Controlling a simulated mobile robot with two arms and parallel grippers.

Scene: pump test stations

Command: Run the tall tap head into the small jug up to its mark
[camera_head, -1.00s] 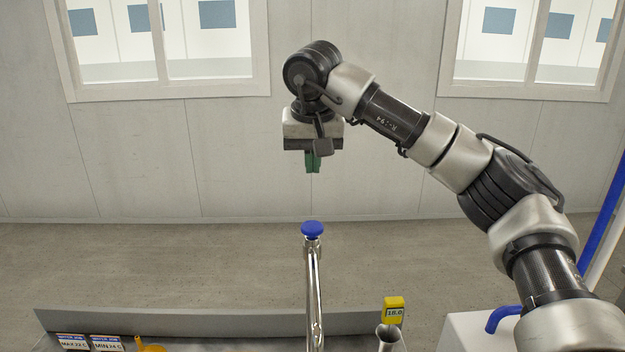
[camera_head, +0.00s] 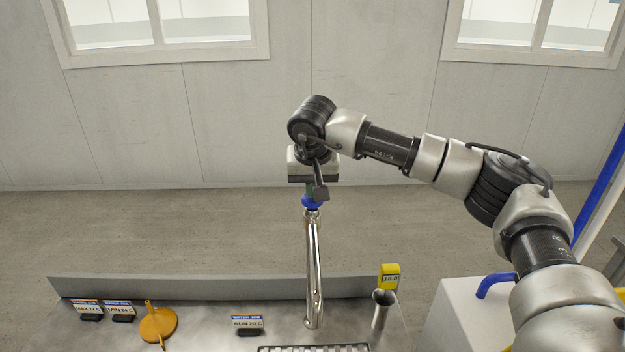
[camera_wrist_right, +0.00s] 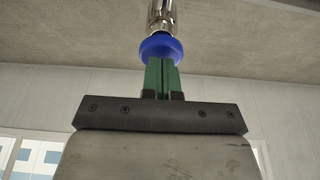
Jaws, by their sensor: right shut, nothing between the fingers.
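The tall tap (camera_head: 313,265) is a chrome column standing on the steel counter. A blue round head (camera_head: 311,203) caps its top. My right gripper (camera_head: 309,190) points down from above at the blue head, with its green fingers closed together. In the right wrist view the shut fingertips (camera_wrist_right: 161,62) meet the blue head (camera_wrist_right: 161,48), with the chrome column (camera_wrist_right: 161,14) beyond it. Nothing shows between the fingers. Whether they press on the head or only line up with it, I cannot tell. No jug can be made out. My left gripper is not in view.
The steel counter (camera_head: 205,318) has a raised back edge. On it are several small label signs (camera_head: 248,325), an orange round object (camera_head: 158,324), a metal cylinder (camera_head: 382,308) and a yellow display (camera_head: 390,276). A grating (camera_head: 313,348) lies at the front. A white box with a blue pipe (camera_head: 497,284) stands right.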

